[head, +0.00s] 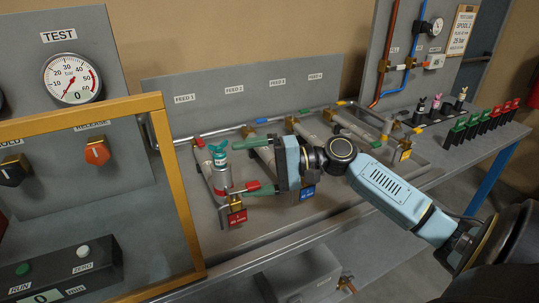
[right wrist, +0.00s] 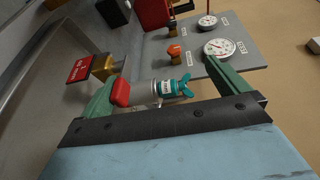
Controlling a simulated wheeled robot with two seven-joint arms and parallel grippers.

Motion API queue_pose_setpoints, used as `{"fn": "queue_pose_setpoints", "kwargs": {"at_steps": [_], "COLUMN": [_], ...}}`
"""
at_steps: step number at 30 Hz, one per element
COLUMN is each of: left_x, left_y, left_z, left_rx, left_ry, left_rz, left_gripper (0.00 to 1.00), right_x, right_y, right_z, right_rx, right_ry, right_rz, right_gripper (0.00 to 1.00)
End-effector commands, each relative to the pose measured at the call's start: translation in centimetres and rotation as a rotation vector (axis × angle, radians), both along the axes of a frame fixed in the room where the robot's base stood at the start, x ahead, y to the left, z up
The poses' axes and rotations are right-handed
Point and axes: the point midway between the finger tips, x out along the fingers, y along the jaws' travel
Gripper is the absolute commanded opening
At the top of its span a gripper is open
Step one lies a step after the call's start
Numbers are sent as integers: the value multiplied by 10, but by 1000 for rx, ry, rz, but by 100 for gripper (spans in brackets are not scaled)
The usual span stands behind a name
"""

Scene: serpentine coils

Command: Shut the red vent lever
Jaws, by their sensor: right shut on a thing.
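The red vent lever (head: 253,186) shows as a short red handle beside the grey cylinder with a teal winged cap (head: 220,162), at the near end of the leftmost coil. In the right wrist view the red lever (right wrist: 121,92) lies against the inner side of one green finger. The teal cap (right wrist: 178,86) shows near the other finger. My right gripper (head: 248,168) is around the lever from the right, its fingers wide apart; it counts as shut on it, though the exact contact is partly hidden. My left gripper is not in view.
A red tag (head: 237,217) hangs by a brass block just below the lever; a blue tag (head: 307,192) hangs farther right. A yellow-framed guard (head: 185,200) stands close on the left. Several coils and pipes fill the tray behind. The bench's front strip is clear.

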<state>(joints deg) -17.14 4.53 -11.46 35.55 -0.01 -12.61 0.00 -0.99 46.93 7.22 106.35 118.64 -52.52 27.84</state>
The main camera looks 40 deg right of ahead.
Motion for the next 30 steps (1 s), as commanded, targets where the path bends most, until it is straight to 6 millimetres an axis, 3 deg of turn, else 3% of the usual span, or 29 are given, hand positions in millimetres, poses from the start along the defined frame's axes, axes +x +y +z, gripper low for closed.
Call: {"fn": "queue_pose_setpoints", "kwargs": {"at_steps": [1,12,21,22,23,24,30], "left_x": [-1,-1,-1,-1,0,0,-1], "left_y": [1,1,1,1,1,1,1], "left_z": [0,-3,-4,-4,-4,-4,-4], "left_rx": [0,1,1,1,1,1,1], "left_ry": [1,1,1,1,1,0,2], "left_rz": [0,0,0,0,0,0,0], "left_gripper": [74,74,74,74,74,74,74], "right_x": [-1,-16,-28,-29,-31,-32,-41], "right_y": [-3,-24,-41,-43,-44,-46,-57], "right_z": [15,14,13,14,13,13,9], "right_rx": [13,12,12,12,12,11,11], "right_ry": [-26,-27,-27,-28,-27,-26,-20], "right_rz": [1,0,0,0,1,1,3], "right_gripper": [82,81,75,70,49,20,20]}}
